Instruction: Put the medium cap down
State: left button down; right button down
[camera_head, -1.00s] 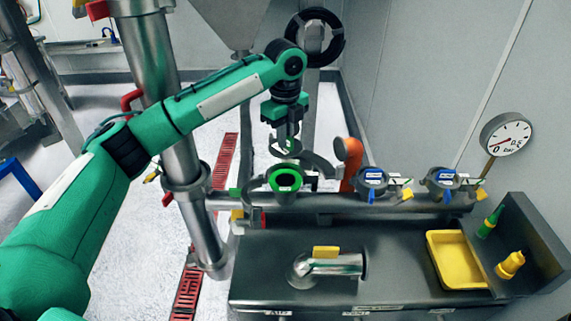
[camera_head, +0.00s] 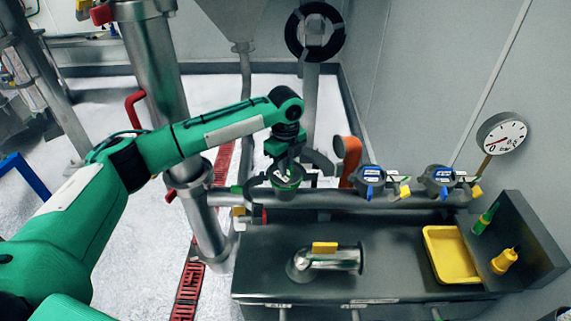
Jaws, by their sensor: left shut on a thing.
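My left gripper (camera_head: 285,166) points down over the left end of the horizontal metal pipe. It is shut on the medium cap (camera_head: 285,185), a small grey metal piece mostly hidden by the fingers. The cap is at the green-ringed port (camera_head: 273,183); I cannot tell whether it is seated or just above it. My right gripper is not in view.
Two grey capped ports with blue clips, a left one (camera_head: 371,178) and a right one (camera_head: 440,177), stand along the pipe. An orange elbow (camera_head: 349,158) rises behind it. A metal elbow pipe (camera_head: 335,262) and a yellow tray (camera_head: 450,255) are on the dark bench (camera_head: 390,270).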

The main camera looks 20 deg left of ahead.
pick_arm(q)
jog(key=shift+f, duration=0.25)
jog(key=c, duration=1.5)
grip_release()
jog(key=shift+f, duration=0.1)
jog(key=shift+r, duration=0.3)
notch_tip(320, 180, up, 12)
jog(key=b, duration=0.4)
jog(key=shift+r, duration=0.1)
